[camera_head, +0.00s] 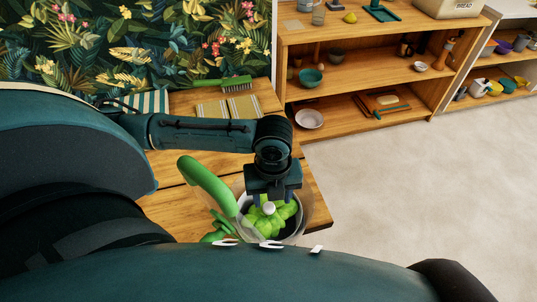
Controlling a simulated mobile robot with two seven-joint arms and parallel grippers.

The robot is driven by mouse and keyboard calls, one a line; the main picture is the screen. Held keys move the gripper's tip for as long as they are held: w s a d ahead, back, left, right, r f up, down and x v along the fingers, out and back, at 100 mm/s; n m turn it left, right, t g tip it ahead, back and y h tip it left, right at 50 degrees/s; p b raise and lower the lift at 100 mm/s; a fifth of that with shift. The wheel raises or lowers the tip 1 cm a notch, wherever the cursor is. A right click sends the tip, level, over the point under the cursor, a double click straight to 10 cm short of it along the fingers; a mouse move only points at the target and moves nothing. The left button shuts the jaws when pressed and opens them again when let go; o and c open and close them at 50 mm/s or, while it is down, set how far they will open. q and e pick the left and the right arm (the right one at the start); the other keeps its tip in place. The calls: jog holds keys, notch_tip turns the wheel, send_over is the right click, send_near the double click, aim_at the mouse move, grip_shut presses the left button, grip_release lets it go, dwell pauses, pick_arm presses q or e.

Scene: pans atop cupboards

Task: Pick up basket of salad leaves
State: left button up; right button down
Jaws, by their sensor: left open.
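The basket of salad leaves (284,222) stands near the right corner of the wooden table, a round pale container with bright green leaves (265,220) inside. Its lower front is hidden behind my own body. My left gripper (271,200) points down right over the leaves, its two fingers apart, with a small whitish round piece showing between or below them. I cannot tell whether the fingers touch the basket or leaves. My right gripper is not in view.
A green brush (222,81) and striped cloths (228,108) lie farther back on the table (177,206). A wooden shelf (348,77) with dishes stands behind. The floor (420,190) at right is clear.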

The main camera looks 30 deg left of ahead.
pick_arm(q)
jog(key=shift+s+a+f+p, duration=0.1)
jog(key=shift+a+f+p, duration=0.1)
jog(key=shift+f, duration=1.15)
jog(key=shift+s+a+f+p, duration=0.1)
jog(key=shift+a+f+p, duration=0.05)
jog(key=shift+f, duration=1.2)
jog(key=shift+c, duration=0.4)
grip_shut()
